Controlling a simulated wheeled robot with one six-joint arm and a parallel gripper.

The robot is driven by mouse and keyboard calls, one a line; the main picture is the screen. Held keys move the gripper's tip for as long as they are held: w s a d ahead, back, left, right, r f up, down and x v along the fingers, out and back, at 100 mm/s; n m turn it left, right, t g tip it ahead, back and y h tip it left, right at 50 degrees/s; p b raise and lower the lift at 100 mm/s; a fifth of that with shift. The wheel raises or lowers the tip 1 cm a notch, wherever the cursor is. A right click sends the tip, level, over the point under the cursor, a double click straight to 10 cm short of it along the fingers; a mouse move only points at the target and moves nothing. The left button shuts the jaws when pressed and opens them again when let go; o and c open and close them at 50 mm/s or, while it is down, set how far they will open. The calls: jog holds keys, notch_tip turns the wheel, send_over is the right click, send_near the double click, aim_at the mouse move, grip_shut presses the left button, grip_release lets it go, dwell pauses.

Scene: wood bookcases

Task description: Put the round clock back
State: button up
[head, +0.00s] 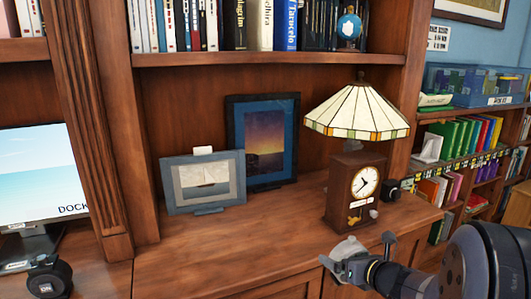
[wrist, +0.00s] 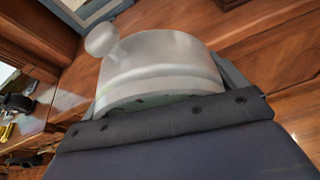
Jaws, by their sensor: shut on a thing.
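My gripper (head: 368,266) is low in front of the counter in the head view, shut on a silver-grey rounded thing (head: 345,249). In the wrist view this held thing (wrist: 160,65) fills the space between the fingers and has a curved body with a small round knob at its upper left. It looks like the round clock, but no dial shows, so I cannot be sure. A wooden mantel clock (head: 354,195) with a round white dial stands upright on the counter, under or just in front of a stained-glass lampshade (head: 357,112).
Two framed pictures, a sailing boat (head: 207,181) and a sunset (head: 262,135), lean at the back of the counter. A small black thing (head: 391,191) sits right of the mantel clock. The counter's front middle (head: 220,248) is bare. A monitor (head: 40,180) stands left.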

jog(key=a+f+m+h, duration=0.1)
jog(key=a+f+h, duration=0.1)
jog(key=a+f, duration=0.45)
notch_tip(320, 180, up, 13)
jog(key=d+p, duration=0.1)
jog(key=p, duration=1.2)
jog(key=shift+s+d+t, duration=0.2)
jog(key=shift+s+t, duration=0.1)
jog(key=shift+s, duration=0.05)
jog(key=shift+a+f, duration=0.1)
